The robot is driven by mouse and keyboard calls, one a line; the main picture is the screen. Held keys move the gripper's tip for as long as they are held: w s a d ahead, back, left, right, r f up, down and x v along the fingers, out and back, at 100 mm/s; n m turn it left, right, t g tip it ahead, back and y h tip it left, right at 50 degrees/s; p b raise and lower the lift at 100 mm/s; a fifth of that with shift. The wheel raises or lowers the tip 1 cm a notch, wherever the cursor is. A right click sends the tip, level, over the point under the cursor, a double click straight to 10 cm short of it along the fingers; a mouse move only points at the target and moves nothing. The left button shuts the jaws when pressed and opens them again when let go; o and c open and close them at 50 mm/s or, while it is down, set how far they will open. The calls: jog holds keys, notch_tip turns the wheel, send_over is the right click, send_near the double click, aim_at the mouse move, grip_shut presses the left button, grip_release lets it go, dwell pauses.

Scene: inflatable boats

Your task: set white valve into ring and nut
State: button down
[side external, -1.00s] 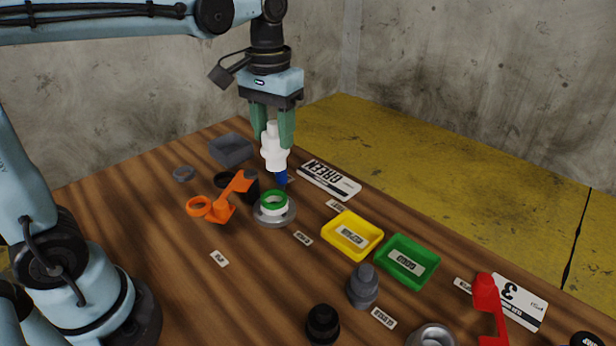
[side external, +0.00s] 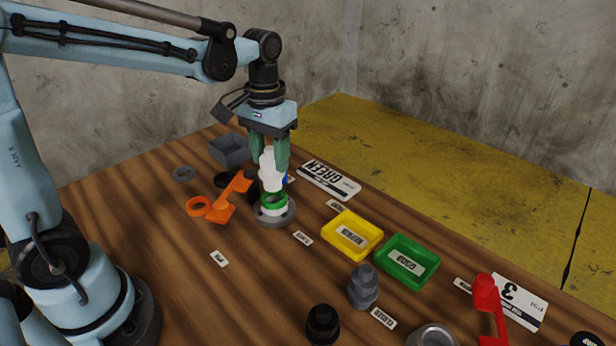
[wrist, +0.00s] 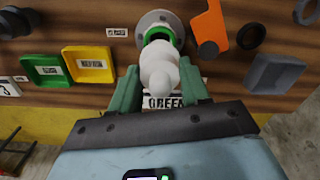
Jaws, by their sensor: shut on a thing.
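My gripper (side external: 274,160) points straight down with its green fingers shut on the white valve (side external: 272,170). The valve is upright, its lower end at the top of the green ring (side external: 274,199); from the side I cannot tell whether it has entered. The ring sits on a white part in a round grey base (side external: 289,216) on the table. In the wrist view the valve (wrist: 158,68) is between the fingers (wrist: 160,90) and covers part of the green ring (wrist: 172,34). No separate nut can be made out.
An orange tool (side external: 229,198) stands close left of the base. A yellow tray (side external: 375,236) and a green tray (side external: 433,268) lie to the right. A grey bin (side external: 231,149) is behind. A blue part (side external: 286,179) shows behind the valve.

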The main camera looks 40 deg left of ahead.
aim_at(272, 176)
jog(key=shift+f, duration=2.2)
jog(key=shift+f, duration=0.5)
jog(key=shift+c, duration=2.3)
grip_release()
jog(key=shift+o, duration=0.4)
jog(key=o, duration=0.4)
jog(key=shift+r, duration=4)
